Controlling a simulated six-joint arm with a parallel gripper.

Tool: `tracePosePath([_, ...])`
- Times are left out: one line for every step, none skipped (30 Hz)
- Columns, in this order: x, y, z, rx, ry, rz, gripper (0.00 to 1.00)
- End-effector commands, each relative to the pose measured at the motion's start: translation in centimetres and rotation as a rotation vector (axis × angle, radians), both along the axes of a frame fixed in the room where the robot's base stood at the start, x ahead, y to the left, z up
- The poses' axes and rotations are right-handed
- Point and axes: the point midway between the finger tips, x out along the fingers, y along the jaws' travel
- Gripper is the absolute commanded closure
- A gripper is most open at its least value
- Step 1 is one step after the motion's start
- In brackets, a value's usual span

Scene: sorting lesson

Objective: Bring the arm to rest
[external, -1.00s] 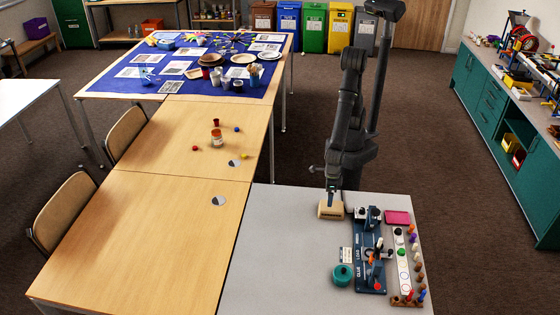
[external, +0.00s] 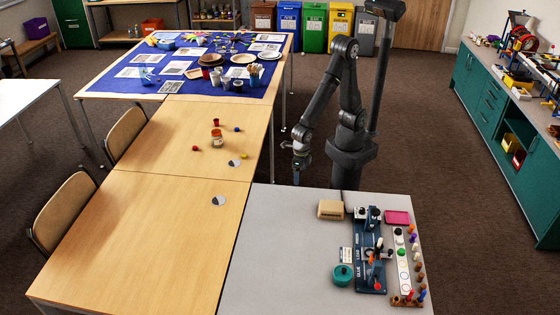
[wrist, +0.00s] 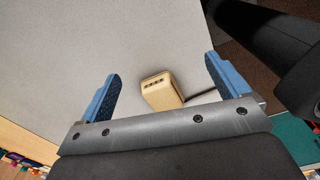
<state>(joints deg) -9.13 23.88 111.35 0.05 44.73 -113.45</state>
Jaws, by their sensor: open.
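My gripper (external: 297,172) hangs in the air past the back edge of the grey table (external: 275,245), pointing down. In the wrist view its two blue fingers (wrist: 163,72) are wide apart with nothing held between them. A small tan block (external: 331,209) lies on the table near the back edge. It also shows in the wrist view (wrist: 161,92), beyond the gripper body and apart from both fingers.
A blue fixture (external: 361,240), a pink tray (external: 398,217), a white board with coloured pegs (external: 404,262) and a teal round container (external: 343,275) stand on the table's right. A wooden table (external: 150,235) adjoins at the left. The grey table's left part is clear.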

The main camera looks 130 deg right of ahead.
Motion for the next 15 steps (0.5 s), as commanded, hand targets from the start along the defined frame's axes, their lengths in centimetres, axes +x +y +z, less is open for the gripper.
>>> tracePosePath([0.8, -0.8, 0.0, 0.000, 0.000, -0.033, 0.07])
tracePosePath([1.3, -1.2, 0.1, 0.000, 0.000, -0.050, 0.07])
tracePosePath([1.8, -1.8, 0.1, 0.000, 0.001, -0.073, 0.07])
tracePosePath([2.2, -2.2, 0.1, 0.000, 0.001, -0.090, 0.07])
tracePosePath([2.7, -2.7, 0.1, 0.000, 0.000, -0.108, 0.07])
tracePosePath([3.2, -3.3, 0.1, 0.000, 0.000, -0.131, 0.07])
tracePosePath([3.6, -3.7, 0.2, 0.000, 0.000, -0.147, 0.07])
tracePosePath([3.9, -4.2, 0.2, 0.000, 0.000, -0.164, 0.07])
tracePosePath([4.4, -4.8, 0.2, 0.000, 0.001, -0.186, 0.07])
tracePosePath([4.8, -5.3, 0.2, 0.000, 0.000, -0.204, 0.07])
tracePosePath([5.2, -5.8, 0.2, 0.000, 0.000, -0.221, 0.07])
tracePosePath([5.6, -6.4, 0.2, 0.000, 0.000, -0.241, 0.07])
tracePosePath([6.0, -7.0, 0.2, 0.000, 0.000, -0.258, 0.07])
tracePosePath([6.3, -7.4, 0.3, 0.000, 0.000, -0.274, 0.07])
tracePosePath([6.7, -8.1, 0.3, 0.000, 0.000, -0.297, 0.07])
